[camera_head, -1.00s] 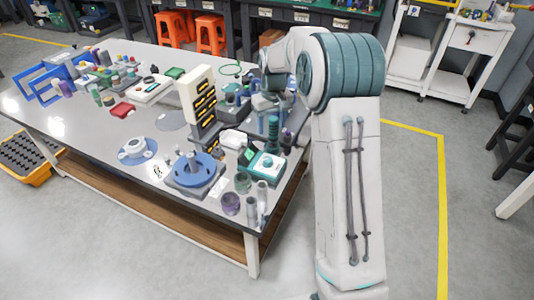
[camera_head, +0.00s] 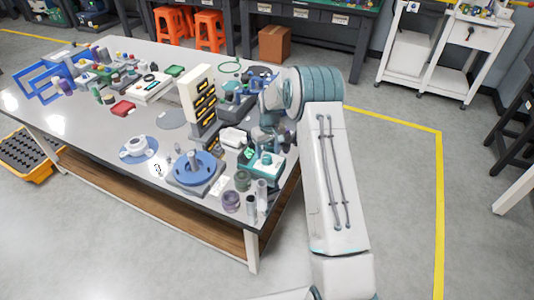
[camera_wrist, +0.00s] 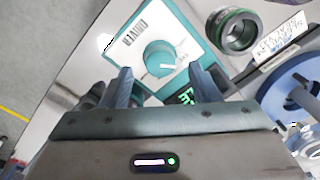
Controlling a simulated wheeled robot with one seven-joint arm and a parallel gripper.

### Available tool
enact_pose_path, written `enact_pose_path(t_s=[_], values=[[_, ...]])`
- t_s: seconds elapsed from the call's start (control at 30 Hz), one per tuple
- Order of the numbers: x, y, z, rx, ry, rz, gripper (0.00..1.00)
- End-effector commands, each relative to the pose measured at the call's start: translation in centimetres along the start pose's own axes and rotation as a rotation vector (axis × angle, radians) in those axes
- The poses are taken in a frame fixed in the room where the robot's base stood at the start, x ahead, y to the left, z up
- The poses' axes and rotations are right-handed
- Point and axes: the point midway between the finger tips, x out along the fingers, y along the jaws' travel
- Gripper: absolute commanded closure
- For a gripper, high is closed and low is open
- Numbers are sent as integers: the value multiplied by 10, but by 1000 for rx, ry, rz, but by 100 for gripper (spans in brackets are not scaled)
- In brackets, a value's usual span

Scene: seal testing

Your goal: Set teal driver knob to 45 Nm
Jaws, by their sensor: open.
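The teal driver (camera_wrist: 139,32) is a teal-edged box with a pale top panel and a barcode label. It also shows near the table's right edge in the head view (camera_head: 266,172). Its round teal knob (camera_wrist: 157,56) stands on the panel with a white pointer mark toward the right. My gripper (camera_wrist: 164,76) is open and empty. In the wrist view its two fingers lie on either side below the knob, apart from it. In the head view my arm hides much of the gripper.
A dark green-rimmed ring (camera_wrist: 234,31) lies right of the driver. A blue round fixture (camera_wrist: 294,90) stands beyond it, with a label card (camera_wrist: 281,45) near. In the head view, small cylinders (camera_head: 256,197) stand before the driver and a tall rack (camera_head: 199,103) behind left.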

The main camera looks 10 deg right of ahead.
Motion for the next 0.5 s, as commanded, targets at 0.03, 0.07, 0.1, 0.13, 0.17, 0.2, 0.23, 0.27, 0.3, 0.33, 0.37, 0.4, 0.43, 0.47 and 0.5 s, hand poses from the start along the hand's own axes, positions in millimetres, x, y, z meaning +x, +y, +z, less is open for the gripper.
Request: enact_pose_path(t_s=[0.03, 0.07, 0.1, 0.13, 0.17, 0.2, 0.23, 0.27, 0.3, 0.33, 0.37, 0.4, 0.43, 0.47, 0.5], values=[[7, 0, 0, 0, -3, -1, 45], [11, 0, 0, 0, -3, 0, 45], [15, 0, 0, 0, -2, 0, 45], [18, 0, 0, 0, -1, 0, 45], [20, 0, 0, 0, -1, 0, 45], [23, 0, 0, 0, -1, 0, 45], [24, 0, 0, 0, -1, 0, 45], [25, 0, 0, 0, 0, 0, 45], [26, 0, 0, 0, 0, 1, 45], [27, 0, 0, 0, 1, 1, 45], [27, 0, 0, 0, 1, 1, 45], [27, 0, 0, 0, 1, 1, 45], [27, 0, 0, 0, 1, 1, 45], [27, 0, 0, 0, 1, 1, 45], [27, 0, 0, 0, 1, 1, 45]])
